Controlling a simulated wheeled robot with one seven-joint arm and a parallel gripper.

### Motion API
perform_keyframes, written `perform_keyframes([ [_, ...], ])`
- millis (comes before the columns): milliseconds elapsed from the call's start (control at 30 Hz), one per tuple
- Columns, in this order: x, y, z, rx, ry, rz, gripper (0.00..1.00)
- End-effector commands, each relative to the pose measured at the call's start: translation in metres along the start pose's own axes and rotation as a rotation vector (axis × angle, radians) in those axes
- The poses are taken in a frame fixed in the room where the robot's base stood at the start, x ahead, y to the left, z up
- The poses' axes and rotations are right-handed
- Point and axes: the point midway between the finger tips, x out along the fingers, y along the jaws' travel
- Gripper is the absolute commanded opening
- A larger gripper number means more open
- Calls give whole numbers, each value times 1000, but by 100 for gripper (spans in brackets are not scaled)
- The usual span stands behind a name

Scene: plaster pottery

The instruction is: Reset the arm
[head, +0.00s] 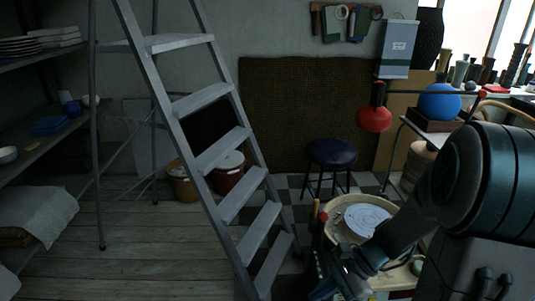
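My arm (400,235) comes in from the right edge and bends down and left toward the bottom middle of the head view. Its far end is dark and overlaps a cluttered spot in front of a round potter's wheel (368,218). I cannot make out the fingers of my gripper there, or whether it holds anything. The wheel has a pale disc in a cream basin and stands just behind the arm.
A grey stepladder (218,150) stands left of the arm. A dark blue stool (332,152) is behind the wheel. A blue ball (440,101) sits in a tray on the right. Shelves line the left wall. Wooden floor (140,240) is open at lower left.

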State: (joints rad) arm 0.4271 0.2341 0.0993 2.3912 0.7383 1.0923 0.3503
Motion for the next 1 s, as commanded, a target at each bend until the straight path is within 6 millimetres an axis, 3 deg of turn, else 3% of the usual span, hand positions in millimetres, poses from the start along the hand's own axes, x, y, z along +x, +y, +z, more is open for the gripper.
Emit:
perform_keyframes([
  [33, -15, 3, 19, -93, 60, 32, 0],
  [100, -28, 9, 33, -214, 138, 80, 0],
  [600, -137, 31, 121, -1029, 667, 368, 0],
  [800, -161, 33, 137, -1191, 783, 425, 0],
  [1000, -165, 33, 139, -1221, 804, 437, 0],
])
